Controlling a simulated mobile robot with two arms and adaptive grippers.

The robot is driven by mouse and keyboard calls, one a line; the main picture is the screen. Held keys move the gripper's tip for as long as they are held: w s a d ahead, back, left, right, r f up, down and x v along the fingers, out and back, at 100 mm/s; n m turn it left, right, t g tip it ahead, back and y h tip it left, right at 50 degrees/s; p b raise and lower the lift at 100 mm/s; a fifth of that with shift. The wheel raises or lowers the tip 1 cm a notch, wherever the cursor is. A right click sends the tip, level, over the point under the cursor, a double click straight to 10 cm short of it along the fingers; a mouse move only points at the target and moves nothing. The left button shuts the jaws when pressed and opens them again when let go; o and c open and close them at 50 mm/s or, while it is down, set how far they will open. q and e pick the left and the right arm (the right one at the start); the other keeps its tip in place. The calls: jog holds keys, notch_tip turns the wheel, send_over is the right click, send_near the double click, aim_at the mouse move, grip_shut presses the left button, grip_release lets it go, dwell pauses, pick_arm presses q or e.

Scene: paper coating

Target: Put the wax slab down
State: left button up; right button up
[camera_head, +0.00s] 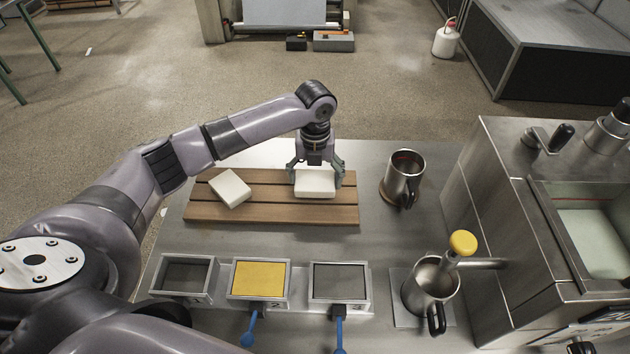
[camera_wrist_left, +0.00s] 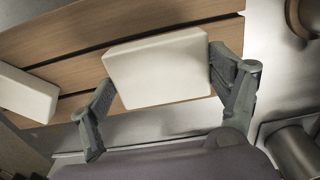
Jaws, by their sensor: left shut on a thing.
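A white wax slab (camera_head: 315,184) is between the fingers of my left gripper (camera_head: 316,178), over the right part of the slatted wooden board (camera_head: 270,213). In the left wrist view the gripper (camera_wrist_left: 168,95) has a finger at each side of the slab (camera_wrist_left: 158,70), shut on it. I cannot tell whether the slab touches the board (camera_wrist_left: 75,73). A second white slab (camera_head: 231,188) lies tilted on the board's left part; it also shows at the left of the wrist view (camera_wrist_left: 25,95). My right gripper is not in view.
A steel mug (camera_head: 402,178) stands right of the board. Three square trays stand in front, one yellow inside (camera_head: 259,279). Another mug (camera_head: 430,288) sits under a yellow-knobbed tap (camera_head: 463,243) beside a steel machine (camera_head: 500,220). Board space between the slabs is free.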

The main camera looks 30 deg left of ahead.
aim_at(315, 180)
pick_arm(q)
jog(key=shift+f, duration=1.25)
jog(key=o, duration=1.2)
jog(key=shift+f, duration=0.15)
notch_tip(315, 180, up, 11)
jog(key=shift+r+b, duration=0.1)
jog(key=shift+b, duration=1)
jog(key=shift+r, duration=0.6)
